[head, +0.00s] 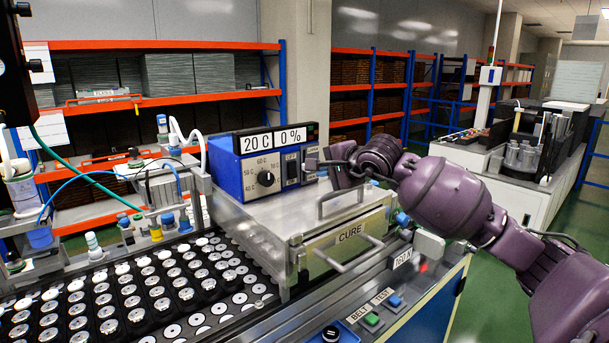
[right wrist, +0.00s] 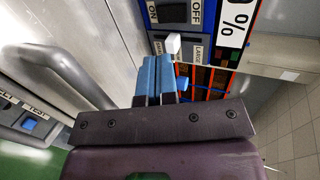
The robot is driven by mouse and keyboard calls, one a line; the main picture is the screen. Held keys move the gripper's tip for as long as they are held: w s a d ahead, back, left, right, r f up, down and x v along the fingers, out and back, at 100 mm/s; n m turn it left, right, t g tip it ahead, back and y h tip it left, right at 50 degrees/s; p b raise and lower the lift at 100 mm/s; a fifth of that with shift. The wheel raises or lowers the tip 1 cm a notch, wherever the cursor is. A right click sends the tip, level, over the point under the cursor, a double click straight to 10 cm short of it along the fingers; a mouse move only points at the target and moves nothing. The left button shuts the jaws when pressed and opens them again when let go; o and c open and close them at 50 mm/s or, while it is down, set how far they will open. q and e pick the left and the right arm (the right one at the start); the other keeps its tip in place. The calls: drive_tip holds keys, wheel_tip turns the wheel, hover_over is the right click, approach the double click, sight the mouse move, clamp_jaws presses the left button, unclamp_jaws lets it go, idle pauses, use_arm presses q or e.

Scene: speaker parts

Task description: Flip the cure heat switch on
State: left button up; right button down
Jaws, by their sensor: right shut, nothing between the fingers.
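The blue control box (head: 228,172) stands on top of the metal CURE oven (head: 338,240). Its display reads 20 C and 0 %, and a dark dial sits on its front. The dark heat switch (head: 291,168) is right of the dial. In the right wrist view the switch (right wrist: 174,13) lies between the ON and OFF labels, partly cut by the top edge; I cannot tell its position. My right gripper (head: 318,163) is shut and empty at the box's right front. In the right wrist view its blue fingertips (right wrist: 157,65) are just short of a pale slider knob (right wrist: 173,43); contact is unclear.
The oven's handles (head: 342,258) stick out at the front. A panel with green and blue buttons (head: 383,310) lies below. Trays of round speaker parts (head: 150,290) fill the left front. Orange and blue shelves (head: 170,97) stand behind.

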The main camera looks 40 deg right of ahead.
sight(294, 176)
idle(0.4)
drive_tip(key=shift+w, duration=0.3)
drive_tip(key=p+x, duration=0.2)
drive_tip(key=x, duration=0.7)
drive_tip(key=shift+w+a+f, duration=0.1)
drive_tip(key=shift+w+f, duration=0.05)
drive_tip(key=shift+f, duration=0.05)
